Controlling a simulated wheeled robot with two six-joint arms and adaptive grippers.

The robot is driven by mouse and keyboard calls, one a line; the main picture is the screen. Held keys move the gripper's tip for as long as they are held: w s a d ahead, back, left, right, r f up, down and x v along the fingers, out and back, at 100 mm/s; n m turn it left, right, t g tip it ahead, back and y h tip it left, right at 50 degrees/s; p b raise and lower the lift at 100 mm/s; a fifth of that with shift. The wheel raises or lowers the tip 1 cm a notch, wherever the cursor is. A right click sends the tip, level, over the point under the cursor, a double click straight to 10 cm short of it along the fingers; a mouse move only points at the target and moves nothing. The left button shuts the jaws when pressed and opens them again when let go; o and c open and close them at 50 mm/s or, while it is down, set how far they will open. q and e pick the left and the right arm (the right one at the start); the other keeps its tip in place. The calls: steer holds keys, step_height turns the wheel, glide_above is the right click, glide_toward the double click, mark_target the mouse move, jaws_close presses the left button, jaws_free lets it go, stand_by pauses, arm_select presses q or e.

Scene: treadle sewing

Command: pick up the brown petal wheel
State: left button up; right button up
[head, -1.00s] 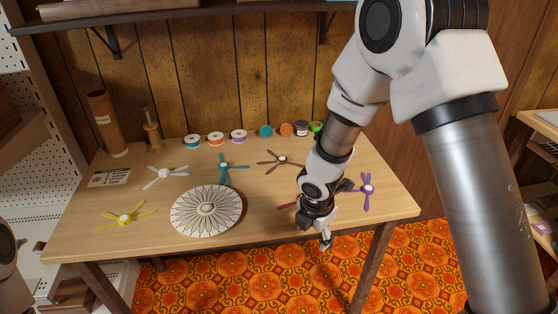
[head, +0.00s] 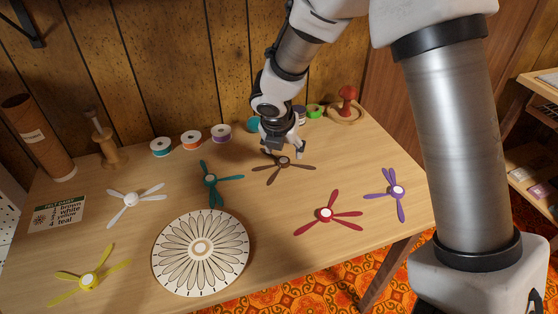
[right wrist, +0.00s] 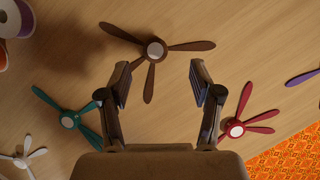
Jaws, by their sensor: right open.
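My right gripper (head: 284,153) hangs above the wheel's far side in the head view. In the wrist view my right gripper (right wrist: 160,75) is open and empty, its two fingers apart. My left gripper is not in view.
The teal wheel (head: 210,180) lies left of the brown one, the red wheel (head: 326,214) in front right, the purple wheel (head: 397,189) further right. A round patterned disc (head: 201,252) lies in front. Spools (head: 191,140) line the back.

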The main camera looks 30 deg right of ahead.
mark_target(284, 160)
steer(key=x, duration=0.1)
steer(key=b+x, duration=0.1)
steer(key=x, duration=0.1)
steer(key=b+x, duration=0.1)
steer(key=x, duration=0.1)
steer(key=shift+w+a+f, duration=0.15)
steer(key=shift+w+a, duration=0.1)
steer(key=shift+a, duration=0.05)
steer(key=shift+w+d, duration=0.1)
steer(key=shift+c, duration=0.2)
steer(key=c, duration=0.9)
steer(key=shift+o, duration=0.2)
